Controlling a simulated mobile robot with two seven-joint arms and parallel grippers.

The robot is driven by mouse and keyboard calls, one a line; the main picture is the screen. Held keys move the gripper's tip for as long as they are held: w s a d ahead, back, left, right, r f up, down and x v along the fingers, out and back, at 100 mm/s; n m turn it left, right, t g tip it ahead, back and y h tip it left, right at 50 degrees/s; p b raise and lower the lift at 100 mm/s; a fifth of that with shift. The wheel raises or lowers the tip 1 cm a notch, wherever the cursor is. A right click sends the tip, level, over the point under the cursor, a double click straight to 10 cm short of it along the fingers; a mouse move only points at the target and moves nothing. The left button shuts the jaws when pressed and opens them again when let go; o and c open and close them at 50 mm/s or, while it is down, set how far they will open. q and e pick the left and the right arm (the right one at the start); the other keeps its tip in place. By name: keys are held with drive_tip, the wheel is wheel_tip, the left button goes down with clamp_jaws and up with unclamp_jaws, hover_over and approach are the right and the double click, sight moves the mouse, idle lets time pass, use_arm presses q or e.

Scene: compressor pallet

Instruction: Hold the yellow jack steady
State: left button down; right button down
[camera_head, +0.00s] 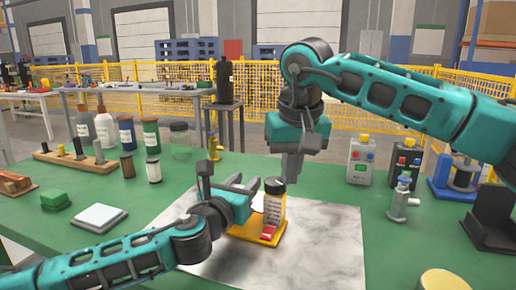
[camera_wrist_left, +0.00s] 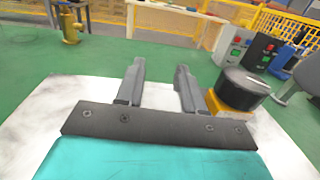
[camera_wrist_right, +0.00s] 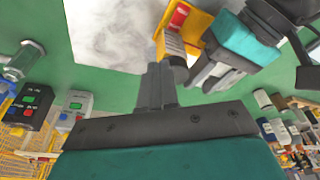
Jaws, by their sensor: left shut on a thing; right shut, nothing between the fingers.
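The yellow jack stands upright on the pale sheet, with a yellow base (camera_head: 268,234), a ribbed column, a red part low in front and a dark cap (camera_head: 274,186). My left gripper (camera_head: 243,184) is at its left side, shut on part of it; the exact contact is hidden. In the left wrist view my left gripper's fingers (camera_wrist_left: 160,70) stand apart, with the dark cap (camera_wrist_left: 243,88) just right of them. My right gripper (camera_head: 291,170) is shut and empty, pointing down behind and right of the cap. The right wrist view shows its fingers together (camera_wrist_right: 157,80), near the jack's column (camera_wrist_right: 177,47).
The pale sheet (camera_head: 330,245) lies on the green table. Control boxes (camera_head: 361,160) and a grey valve-like fitting (camera_head: 402,198) stand at the right. Bottles (camera_head: 105,127), a green block (camera_head: 54,199) and a white block (camera_head: 99,217) are at the left. A yellow fence (camera_head: 380,112) runs behind.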

drive_tip(key=shift+f, duration=1.15)
drive_tip(key=shift+w+a+r, duration=0.1)
drive_tip(key=shift+w+a, duration=0.05)
drive_tip(key=shift+a, duration=0.15)
drive_tip(key=shift+s+a, duration=0.35)
drive_tip(key=shift+a, duration=0.55)
drive_tip(key=shift+w+a, duration=0.1)
drive_tip(key=shift+a, duration=0.3)
drive_tip(key=shift+w+v, duration=0.15)
drive_tip(key=shift+v, duration=1.35)
drive_tip(key=shift+w+v, duration=0.1)
drive_tip(key=shift+v, duration=1.35)
